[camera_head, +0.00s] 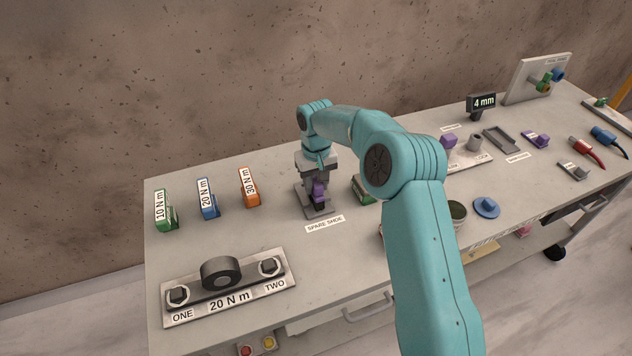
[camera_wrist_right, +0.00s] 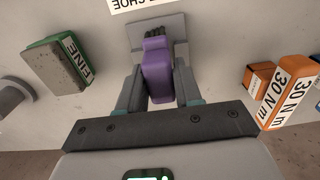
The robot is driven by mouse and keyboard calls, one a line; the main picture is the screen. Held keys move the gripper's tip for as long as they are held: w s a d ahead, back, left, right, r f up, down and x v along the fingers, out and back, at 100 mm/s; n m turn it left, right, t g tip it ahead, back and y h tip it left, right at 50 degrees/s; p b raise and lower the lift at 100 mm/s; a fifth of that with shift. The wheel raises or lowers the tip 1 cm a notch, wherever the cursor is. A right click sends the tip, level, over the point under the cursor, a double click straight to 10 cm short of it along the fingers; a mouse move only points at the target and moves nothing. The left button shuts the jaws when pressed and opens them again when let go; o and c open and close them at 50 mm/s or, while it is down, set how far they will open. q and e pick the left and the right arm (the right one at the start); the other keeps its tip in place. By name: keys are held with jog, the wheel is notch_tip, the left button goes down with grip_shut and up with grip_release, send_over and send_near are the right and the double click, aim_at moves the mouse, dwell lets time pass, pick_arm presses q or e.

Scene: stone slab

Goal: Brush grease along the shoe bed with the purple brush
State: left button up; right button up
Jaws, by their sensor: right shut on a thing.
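My right gripper (camera_head: 318,182) is over the grey shoe bed (camera_head: 306,199) behind the "SPARE SHOE" label, pointing down. It is shut on the purple brush (camera_head: 319,191). In the right wrist view the brush (camera_wrist_right: 157,75) sits between my two grey fingers (camera_wrist_right: 156,95), its dark bristles toward the top over the grey plate of the shoe (camera_wrist_right: 176,28). I cannot tell whether the bristles touch the bed. An open pot (camera_head: 457,211) with dark green contents stands partly behind my right arm, beside a blue lid (camera_head: 487,207). My left gripper is out of view.
Green, blue and orange torque blocks (camera_head: 249,188) stand to the left. A "20 N m" plate (camera_head: 230,294) with two nuts lies at the front left. A green "FINE" block (camera_wrist_right: 62,62) is close to the shoe. My right arm hides the bench middle.

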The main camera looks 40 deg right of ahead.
jog(key=shift+f, duration=0.15)
dwell(0.3)
jog(key=shift+w, duration=0.3)
jog(key=shift+f, duration=0.1)
jog(key=shift+s, duration=0.35)
jog(key=shift+s+a+b, duration=0.25)
jog(key=shift+s+b, duration=0.55)
jog(key=shift+w+d+r+p, duration=0.2)
jog(key=shift+w+p, duration=0.2)
jog(key=shift+p, duration=0.2)
jog(key=shift+w+d+f+p, duration=0.15)
jog(key=shift+w+p, duration=0.4)
jog(key=shift+w, duration=0.2)
